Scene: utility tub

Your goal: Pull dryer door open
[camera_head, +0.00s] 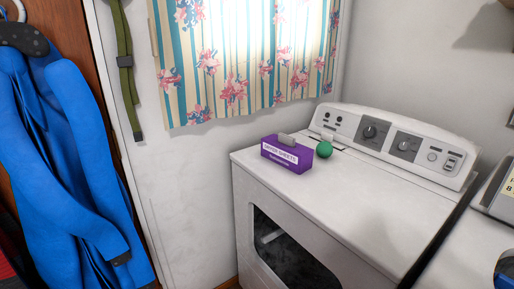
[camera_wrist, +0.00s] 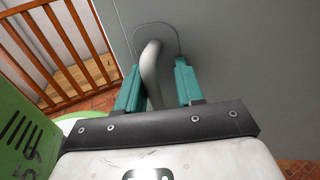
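The dryer (camera_head: 360,215) stands at the right in the head view, white, with a dark door window (camera_head: 285,255) low on its front. The window is cut off by the picture's bottom edge. My gripper (camera_wrist: 158,85) shows only in the wrist view, with two teal fingers apart. A curved grey handle (camera_wrist: 151,72) on a grey panel (camera_wrist: 240,60) lies between the fingers, nearer the left one. A gap shows on its right side. I cannot tell whether it touches the left finger, or whether this panel is the dryer door.
A purple dryer sheets box (camera_head: 287,154) and a green ball (camera_head: 324,150) sit on the dryer top. A blue garment (camera_head: 65,150) hangs at the left. Wooden slats (camera_wrist: 60,45) and a green slotted part (camera_wrist: 25,140) are left of my gripper.

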